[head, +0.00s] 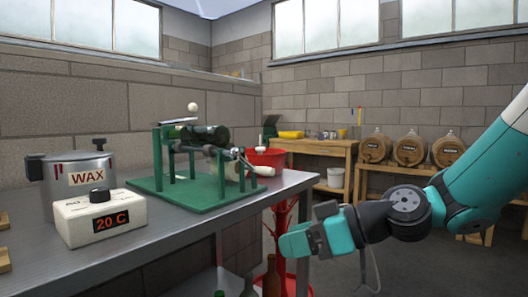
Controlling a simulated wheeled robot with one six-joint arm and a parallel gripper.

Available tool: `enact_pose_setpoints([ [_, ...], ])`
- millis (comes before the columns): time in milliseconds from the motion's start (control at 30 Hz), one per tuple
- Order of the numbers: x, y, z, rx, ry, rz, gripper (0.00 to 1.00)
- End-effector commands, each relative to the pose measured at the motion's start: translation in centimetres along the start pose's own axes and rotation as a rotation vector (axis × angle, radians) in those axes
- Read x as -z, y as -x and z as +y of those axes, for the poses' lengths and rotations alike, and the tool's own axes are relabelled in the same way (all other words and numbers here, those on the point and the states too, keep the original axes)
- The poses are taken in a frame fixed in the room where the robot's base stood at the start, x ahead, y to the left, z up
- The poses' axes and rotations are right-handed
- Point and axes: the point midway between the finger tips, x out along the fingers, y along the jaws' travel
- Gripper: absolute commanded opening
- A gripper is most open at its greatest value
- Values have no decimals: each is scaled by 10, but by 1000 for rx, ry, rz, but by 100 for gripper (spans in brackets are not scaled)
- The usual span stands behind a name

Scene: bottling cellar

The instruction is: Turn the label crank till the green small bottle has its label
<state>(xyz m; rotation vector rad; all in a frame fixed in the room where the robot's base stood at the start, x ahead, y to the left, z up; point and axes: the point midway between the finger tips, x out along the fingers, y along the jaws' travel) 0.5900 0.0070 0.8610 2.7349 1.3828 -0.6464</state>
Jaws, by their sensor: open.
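The labelling machine (180,192) is a green base with uprights on the grey bench. A dark green small bottle (208,135) lies on its side across the top. I cannot make out a label on it. The crank (245,160) is on the right side of the machine, and its pale handle (264,171) sticks out over the bench toward the right. My gripper (292,241) is open, right of the bench edge, below and to the right of the crank handle and apart from it. Its fingertips are hard to make out.
A wax pot (80,178) and a white control box (100,217) reading 20 C stand left on the bench (150,246). A red container (266,158) on a red stand is behind the crank. Bottles stand below the bench edge. Barrels (410,150) line the back right.

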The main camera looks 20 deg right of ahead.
Motion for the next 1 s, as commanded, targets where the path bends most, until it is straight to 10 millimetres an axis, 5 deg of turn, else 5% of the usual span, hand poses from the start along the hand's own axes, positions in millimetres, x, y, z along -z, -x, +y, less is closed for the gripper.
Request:
enact_pose_setpoints([
  [33,26,21,29,-69,16,106,46],
  [133,52,54,69,-187,71,272,46],
  [333,71,82,102,-304,120,399,46],
  [1000,126,-39,136,-300,124,399,46],
])
